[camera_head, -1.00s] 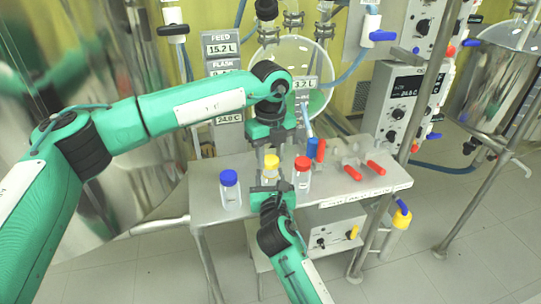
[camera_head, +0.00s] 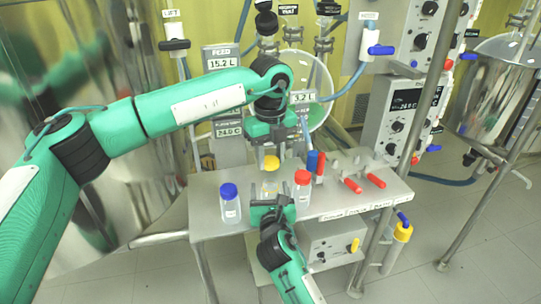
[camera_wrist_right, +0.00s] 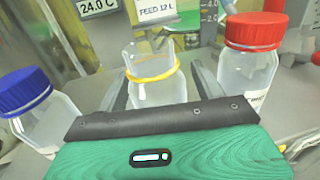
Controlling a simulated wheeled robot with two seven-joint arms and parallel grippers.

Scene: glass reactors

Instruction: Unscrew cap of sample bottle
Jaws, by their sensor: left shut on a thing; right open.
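The clear sample bottle (camera_head: 269,187) stands upright on the bench between two other bottles. In the right wrist view its open neck (camera_wrist_right: 148,55) shows, with a yellow ring around it and no cap on top. The yellow cap (camera_head: 271,163) is held by my left gripper (camera_head: 271,151), which is shut on it just above the bottle. My right gripper (camera_head: 271,199) is open low in front of the bottle. In the right wrist view its fingers stand on either side of the bottle, apart from it as far as I can see.
A blue-capped bottle (camera_head: 230,203) stands to the left and a red-capped bottle (camera_head: 302,190) close to the right. Behind are a blue-and-red upright piece (camera_head: 316,163) and red-handled valves (camera_head: 353,186). The bench (camera_head: 207,228) is clear at its front left.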

